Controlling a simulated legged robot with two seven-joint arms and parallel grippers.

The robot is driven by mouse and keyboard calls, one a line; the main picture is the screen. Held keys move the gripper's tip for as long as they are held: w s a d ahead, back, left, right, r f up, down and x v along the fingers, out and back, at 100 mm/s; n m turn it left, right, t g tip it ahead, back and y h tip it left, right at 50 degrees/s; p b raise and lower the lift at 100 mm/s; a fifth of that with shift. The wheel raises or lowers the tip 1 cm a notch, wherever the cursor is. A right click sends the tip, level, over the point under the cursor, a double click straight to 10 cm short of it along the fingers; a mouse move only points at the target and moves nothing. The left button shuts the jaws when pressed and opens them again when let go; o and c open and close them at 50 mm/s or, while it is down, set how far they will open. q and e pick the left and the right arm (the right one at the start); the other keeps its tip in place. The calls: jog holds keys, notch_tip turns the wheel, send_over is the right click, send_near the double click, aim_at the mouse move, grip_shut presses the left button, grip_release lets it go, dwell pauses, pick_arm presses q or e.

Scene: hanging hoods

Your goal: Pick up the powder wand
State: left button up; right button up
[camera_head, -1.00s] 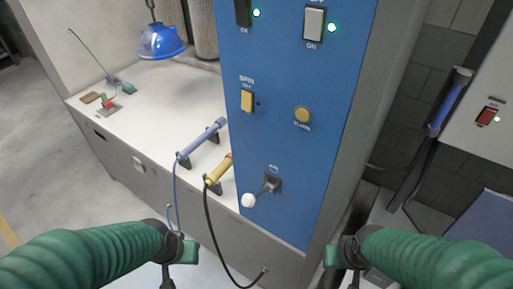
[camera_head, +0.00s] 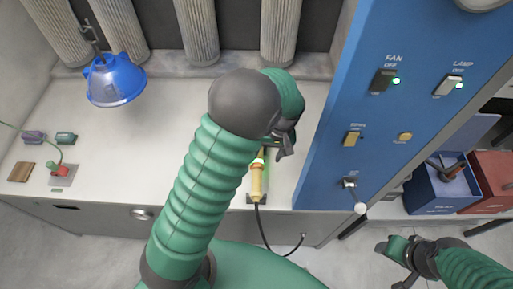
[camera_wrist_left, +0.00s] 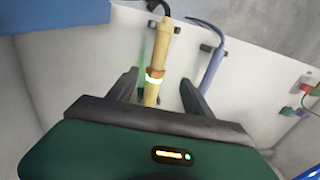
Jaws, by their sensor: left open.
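A yellow wand (camera_head: 257,180) with a black cable lies on the white worktop beside the blue panel. I read no label on it. In the left wrist view the yellow wand (camera_wrist_left: 161,48) has an orange collar and a glowing ring, and passes between the fingers of my left gripper (camera_wrist_left: 160,82). Those fingers stand apart on either side; I cannot tell whether they touch it. A blue wand (camera_wrist_left: 213,68) lies beside it there; my arm hides it in the head view. My left gripper (camera_head: 277,147) is over the yellow wand's far end. My right gripper (camera_head: 397,262) is open and empty, low at the right.
The blue panel (camera_head: 345,100) with switches and a white-knobbed lever (camera_head: 359,207) rises right of the wand. Blue (camera_head: 440,190) and red (camera_head: 495,180) bins stand at the right.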

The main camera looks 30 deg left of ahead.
pick_arm(q)
jog(key=p, duration=0.1)
send_over(258, 176)
jog(key=d, duration=0.2)
notch_tip(258, 176, down, 9)
jog(key=f+p, duration=0.1)
jog(key=f, duration=0.1)
jog(key=a+f, duration=0.1)
jog(key=f, duration=0.1)
jog(key=a+f+p, duration=0.1)
jog(key=f, duration=0.2)
jog(key=shift+s+a+f+p, duration=0.1)
jog(key=shift+s+a+p, duration=0.05)
jog(key=shift+a+p, duration=0.15)
jog(key=shift+d+f, duration=0.2)
jog(key=shift+d, duration=0.3)
jog(key=shift+r, duration=0.1)
jog(key=c, duration=0.5)
jog(key=shift+a, duration=0.25)
grip_shut()
pick_arm(e)
jog(key=r, duration=0.1)
jog(key=d+r, duration=0.1)
jog(key=r, duration=0.2)
jog(key=shift+s+d, duration=0.25)
jog(key=shift+s, duration=0.05)
